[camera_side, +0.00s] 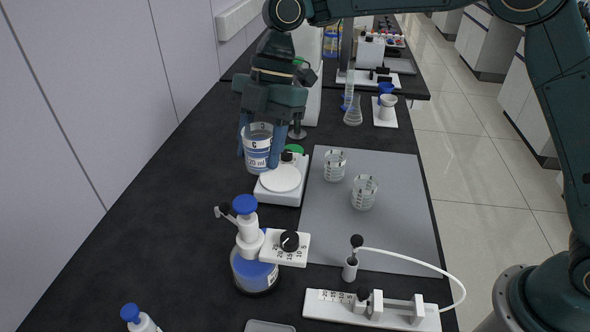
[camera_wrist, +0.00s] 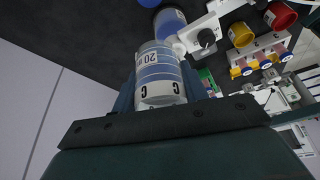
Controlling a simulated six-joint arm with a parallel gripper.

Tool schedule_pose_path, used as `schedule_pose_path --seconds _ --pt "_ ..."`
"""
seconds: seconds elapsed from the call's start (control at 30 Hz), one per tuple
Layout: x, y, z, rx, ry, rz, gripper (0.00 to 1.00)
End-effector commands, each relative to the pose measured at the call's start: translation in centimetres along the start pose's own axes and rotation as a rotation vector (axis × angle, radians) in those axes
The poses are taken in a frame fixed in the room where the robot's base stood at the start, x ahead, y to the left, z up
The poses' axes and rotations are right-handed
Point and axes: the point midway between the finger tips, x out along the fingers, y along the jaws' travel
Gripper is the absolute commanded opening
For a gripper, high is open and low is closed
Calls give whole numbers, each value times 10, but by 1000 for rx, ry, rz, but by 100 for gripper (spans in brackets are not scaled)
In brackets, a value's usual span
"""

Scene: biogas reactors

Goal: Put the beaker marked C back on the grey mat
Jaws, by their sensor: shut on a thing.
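The beaker marked C (camera_side: 257,152) is held upright in my gripper (camera_side: 257,150), in the air just left of the white balance. It has a white label with C and 20 ml, and a blue band. In the wrist view the beaker marked C (camera_wrist: 160,75) shows its C and 20 label between the fingers. My gripper is shut on it. The grey mat (camera_side: 325,240) lies flat on the black bench, right of the balance. Two clear beakers stand on the mat, one farther back (camera_side: 335,165) and one nearer (camera_side: 364,192).
The white balance (camera_side: 281,180) stands between the held beaker and the mat. A blue dispenser bottle (camera_side: 255,268) stands in front of it. A small vial (camera_side: 350,268) and a white syringe device (camera_side: 370,308) with a curved tube are near the front.

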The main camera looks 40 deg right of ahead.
Motion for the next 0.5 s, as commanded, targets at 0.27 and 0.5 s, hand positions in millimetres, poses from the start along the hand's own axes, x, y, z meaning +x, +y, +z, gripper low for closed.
schedule_pose_path --seconds 0.27,0.5 --pt "-15 -23 25 9 -1 5 14" --pt "-28 -60 55 13 -1 7 14"
